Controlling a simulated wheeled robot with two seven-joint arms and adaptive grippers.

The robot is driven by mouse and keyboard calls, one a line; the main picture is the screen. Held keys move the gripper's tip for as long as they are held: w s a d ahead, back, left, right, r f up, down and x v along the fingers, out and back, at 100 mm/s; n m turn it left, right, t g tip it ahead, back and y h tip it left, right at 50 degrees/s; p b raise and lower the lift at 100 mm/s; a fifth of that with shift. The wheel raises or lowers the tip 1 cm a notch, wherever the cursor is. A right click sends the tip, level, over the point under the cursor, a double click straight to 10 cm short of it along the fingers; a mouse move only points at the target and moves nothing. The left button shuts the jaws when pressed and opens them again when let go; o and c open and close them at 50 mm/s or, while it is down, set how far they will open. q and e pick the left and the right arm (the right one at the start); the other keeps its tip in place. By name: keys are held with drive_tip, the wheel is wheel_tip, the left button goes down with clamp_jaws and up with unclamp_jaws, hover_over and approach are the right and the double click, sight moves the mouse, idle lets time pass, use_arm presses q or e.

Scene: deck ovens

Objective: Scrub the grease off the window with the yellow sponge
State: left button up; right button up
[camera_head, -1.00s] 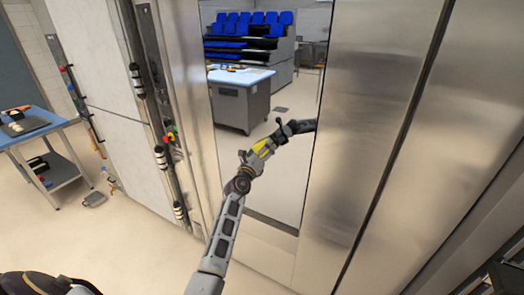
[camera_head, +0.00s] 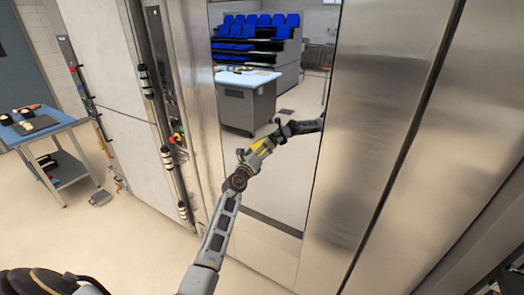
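The window (camera_head: 285,190) is a tall, shiny, reflective pane set between steel panels. My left gripper (camera_head: 257,151) is in front of it, around mid-height and left of its middle. The gripper appears shut on the yellow sponge (camera_head: 263,145), of which only a small part shows between the fingers. The sponge is at or very near the glass; I cannot tell whether it touches. A dark arm shape meeting it from the right looks like my arm's reflection. No grease can be made out on the pane. My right gripper is not in view.
A blue-topped cart (camera_head: 62,128) stands at the far left. The floor at left is mostly clear.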

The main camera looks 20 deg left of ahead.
sight(253, 147)
use_arm(q)
drive_tip(key=shift+a, duration=0.2)
drive_tip(key=shift+w+a, duration=0.1)
drive_tip(key=shift+a, duration=1.5)
drive_tip(key=shift+w+a+b, duration=0.15)
drive_tip(key=shift+a+b, duration=0.35)
drive_tip(key=shift+a, duration=1.2)
drive_tip(key=shift+a, duration=0.1)
drive_tip(key=shift+w+a+b, duration=0.15)
drive_tip(key=shift+a+b, duration=0.3)
drive_tip(key=shift+a, duration=1.15)
